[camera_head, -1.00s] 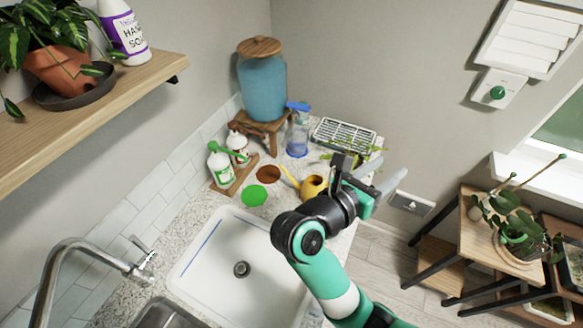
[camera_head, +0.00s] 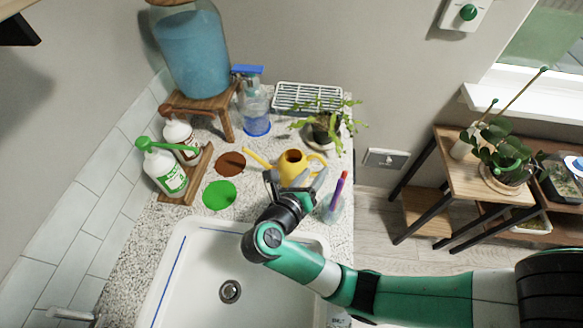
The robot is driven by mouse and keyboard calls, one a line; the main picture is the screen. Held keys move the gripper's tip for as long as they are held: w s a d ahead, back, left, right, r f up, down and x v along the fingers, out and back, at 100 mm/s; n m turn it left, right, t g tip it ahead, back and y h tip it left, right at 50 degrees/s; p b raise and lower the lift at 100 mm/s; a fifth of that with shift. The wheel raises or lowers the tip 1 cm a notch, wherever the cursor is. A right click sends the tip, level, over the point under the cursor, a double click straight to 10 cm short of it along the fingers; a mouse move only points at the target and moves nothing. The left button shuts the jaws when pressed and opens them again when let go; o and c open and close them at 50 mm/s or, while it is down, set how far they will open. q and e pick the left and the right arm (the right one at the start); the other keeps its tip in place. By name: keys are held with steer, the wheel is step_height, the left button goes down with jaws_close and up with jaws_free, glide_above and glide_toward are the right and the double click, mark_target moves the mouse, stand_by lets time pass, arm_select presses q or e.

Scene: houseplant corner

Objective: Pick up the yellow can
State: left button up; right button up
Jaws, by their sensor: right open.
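The yellow can (camera_head: 294,165), a small watering can with a dark opening on top, stands upright on the speckled counter behind the sink. Its long spout points left and its handle is on the right. My right gripper (camera_head: 295,180) is open, just in front of the can, with its fingers apart toward the can's lower front. The gripper hides part of the can's base, and I cannot tell whether the fingers touch it. My left gripper is not in view.
A glass with pens (camera_head: 336,200) stands close right of the gripper. A potted plant (camera_head: 326,127) and a spray bottle (camera_head: 256,104) are behind the can. Green (camera_head: 219,194) and brown (camera_head: 231,163) discs lie to its left. The sink (camera_head: 200,265) is in front.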

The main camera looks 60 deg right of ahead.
mark_target(322, 163)
steer(key=x, duration=0.7)
steer(key=shift+d+f+b, duration=0.2)
steer(key=shift+f+b, duration=0.1)
steer(key=shift+b, duration=0.05)
jaws_close()
steer(key=shift+r, duration=0.1)
stand_by(1.0)
